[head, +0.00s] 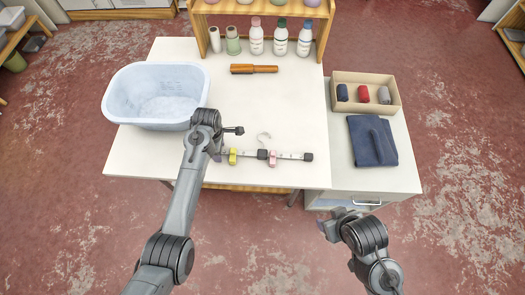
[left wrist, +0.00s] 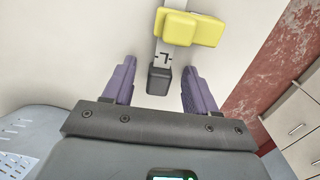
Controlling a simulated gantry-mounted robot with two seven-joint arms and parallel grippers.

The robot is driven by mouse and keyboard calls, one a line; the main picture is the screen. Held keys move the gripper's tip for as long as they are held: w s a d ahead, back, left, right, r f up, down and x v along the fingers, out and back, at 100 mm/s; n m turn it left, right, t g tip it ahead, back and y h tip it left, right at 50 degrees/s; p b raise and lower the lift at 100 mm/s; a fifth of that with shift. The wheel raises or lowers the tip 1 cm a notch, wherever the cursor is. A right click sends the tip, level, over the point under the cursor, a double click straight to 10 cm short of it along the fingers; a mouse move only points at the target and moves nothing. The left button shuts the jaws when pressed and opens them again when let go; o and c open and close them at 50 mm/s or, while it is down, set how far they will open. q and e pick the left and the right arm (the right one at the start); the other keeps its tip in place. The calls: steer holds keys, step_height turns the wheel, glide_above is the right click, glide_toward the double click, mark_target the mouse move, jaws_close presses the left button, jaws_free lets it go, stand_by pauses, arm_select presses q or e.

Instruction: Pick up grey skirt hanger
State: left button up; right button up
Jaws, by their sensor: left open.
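The grey skirt hanger (head: 290,155) lies on the white table near its front edge. It has a pale marked bar, dark end blocks, a yellow clip, a pink clip and a hook pointing to the back. My left gripper (head: 226,143) is at the hanger's left end. In the left wrist view the purple fingers of my left gripper (left wrist: 159,68) are open, and the hanger's dark end block (left wrist: 159,81) shows between them with a gap on each side. The yellow clip (left wrist: 186,27) is just beyond the fingertips. My right gripper (head: 332,222) is off the table's front; its fingers are unclear.
A pale blue basin (head: 120,98) stands left of my left gripper. A brown wooden tool (head: 254,69) and a shelf with bottles (head: 256,40) are behind. On the right cabinet are a box of rolled cloths (head: 391,79) and a folded navy garment (head: 366,148). The table's middle is clear.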

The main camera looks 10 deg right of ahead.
arm_select(q)
jaws_close()
step_height(320, 180, up, 10)
stand_by(0.8)
steer(key=shift+f, duration=3.55)
steer(key=shift+f, duration=1.4)
